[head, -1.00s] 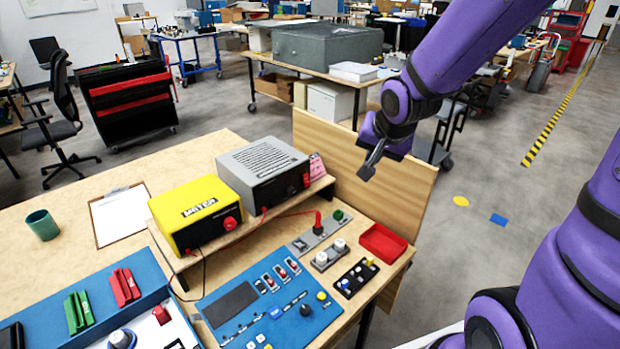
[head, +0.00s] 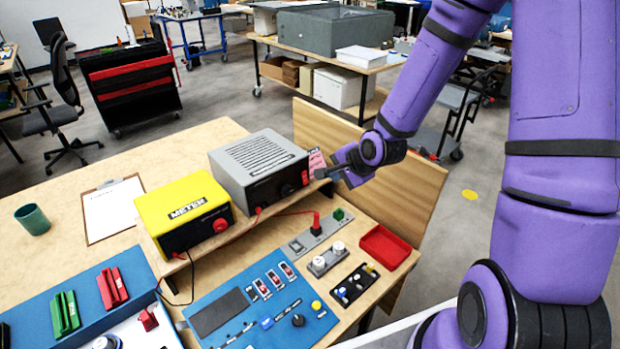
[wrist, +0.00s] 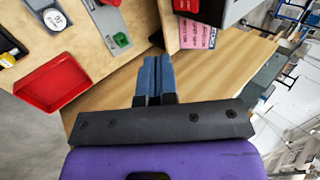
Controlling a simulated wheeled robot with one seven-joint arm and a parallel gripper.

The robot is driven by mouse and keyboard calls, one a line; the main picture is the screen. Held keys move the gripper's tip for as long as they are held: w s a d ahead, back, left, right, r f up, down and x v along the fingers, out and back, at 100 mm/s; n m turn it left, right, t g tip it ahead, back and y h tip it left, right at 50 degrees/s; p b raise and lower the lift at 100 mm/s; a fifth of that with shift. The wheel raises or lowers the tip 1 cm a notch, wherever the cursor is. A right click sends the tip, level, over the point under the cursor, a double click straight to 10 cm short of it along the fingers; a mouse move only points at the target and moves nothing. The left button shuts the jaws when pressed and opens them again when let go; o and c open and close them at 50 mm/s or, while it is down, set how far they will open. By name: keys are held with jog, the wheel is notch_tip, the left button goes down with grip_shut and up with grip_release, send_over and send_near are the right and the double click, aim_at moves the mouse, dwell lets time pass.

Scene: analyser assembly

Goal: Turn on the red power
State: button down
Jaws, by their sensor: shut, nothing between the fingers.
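A grey power box (head: 258,165) with a vented top stands on the raised shelf. A small red switch (head: 305,177) shows at the right end of its dark front face. My gripper (head: 319,173) is shut and empty, just to the right of that switch in the head view. I cannot tell whether it touches the box. In the wrist view, my shut blue fingers (wrist: 155,62) point up toward the shelf, and a red part (wrist: 187,6) of the box shows at the top edge. Whether the switch is on is too small to tell.
A yellow meter (head: 185,212) with a red knob stands left of the box. A pink label card (head: 317,160) is behind my fingers. A wooden panel (head: 400,190) closes the right side. A red tray (head: 385,247) and a blue control panel (head: 225,312) lie in front.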

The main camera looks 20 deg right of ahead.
aim_at(306, 182)
jog(key=shift+w+f, duration=0.1)
dwell(0.3)
jog(key=w+r+x, duration=0.1)
jog(key=x, duration=1.2)
jog(key=shift+w+a+r, duration=0.25)
jog(key=shift+w+a, duration=0.15)
jog(key=shift+a, duration=0.05)
jog(key=shift+w+a+f+t, duration=0.1)
jog(key=shift+w+t, duration=0.05)
jog(key=shift+t, duration=0.25)
